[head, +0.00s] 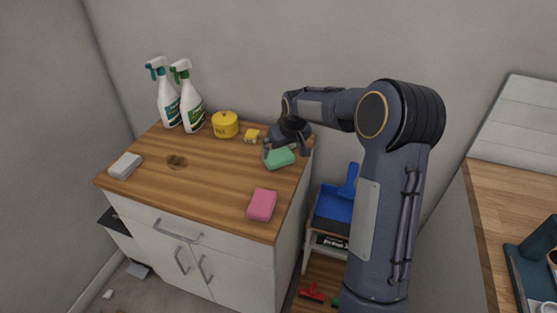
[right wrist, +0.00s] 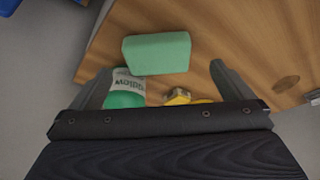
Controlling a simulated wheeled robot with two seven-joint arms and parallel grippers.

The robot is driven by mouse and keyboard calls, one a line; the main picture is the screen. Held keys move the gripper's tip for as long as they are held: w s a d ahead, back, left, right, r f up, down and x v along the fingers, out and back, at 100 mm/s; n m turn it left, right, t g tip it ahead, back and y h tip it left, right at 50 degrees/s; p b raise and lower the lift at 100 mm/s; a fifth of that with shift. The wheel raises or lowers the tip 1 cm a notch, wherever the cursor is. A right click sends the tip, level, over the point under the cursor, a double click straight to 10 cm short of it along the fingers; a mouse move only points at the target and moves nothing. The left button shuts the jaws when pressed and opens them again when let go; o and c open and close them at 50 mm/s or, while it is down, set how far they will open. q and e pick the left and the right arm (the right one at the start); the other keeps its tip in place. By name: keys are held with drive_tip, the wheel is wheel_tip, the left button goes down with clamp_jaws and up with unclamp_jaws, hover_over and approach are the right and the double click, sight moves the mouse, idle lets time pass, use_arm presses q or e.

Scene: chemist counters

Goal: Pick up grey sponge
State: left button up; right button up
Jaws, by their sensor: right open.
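A light grey sponge (head: 125,165) lies on the far left end of the wooden counter top in the head view. A small pale patch at the right edge of the right wrist view may be it; I cannot tell. My right gripper (head: 287,148) is at the counter's back right, far from the grey sponge, just above and behind a green sponge (head: 280,159). In the right wrist view its fingers (right wrist: 164,82) are apart with nothing gripped, and the green sponge (right wrist: 157,54) lies beyond them. My left gripper is not in view.
A pink sponge (head: 262,205) lies at the counter's front right. Two spray bottles (head: 168,105) (head: 191,110), a yellow tin (head: 225,125) and a small yellow item (head: 252,135) stand along the back. A dark stain (head: 177,161) marks the wood (head: 215,178). The middle is clear.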

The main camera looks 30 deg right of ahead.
sight(280, 157)
drive_tip(key=x, duration=0.3)
drive_tip(key=p+x, duration=0.1)
drive_tip(key=x, duration=0.2)
drive_tip(key=shift+w+d+f, duration=0.25)
drive_tip(key=c, duration=0.9)
drive_tip(key=shift+o, duration=0.2)
drive_tip(key=shift+r, duration=0.1)
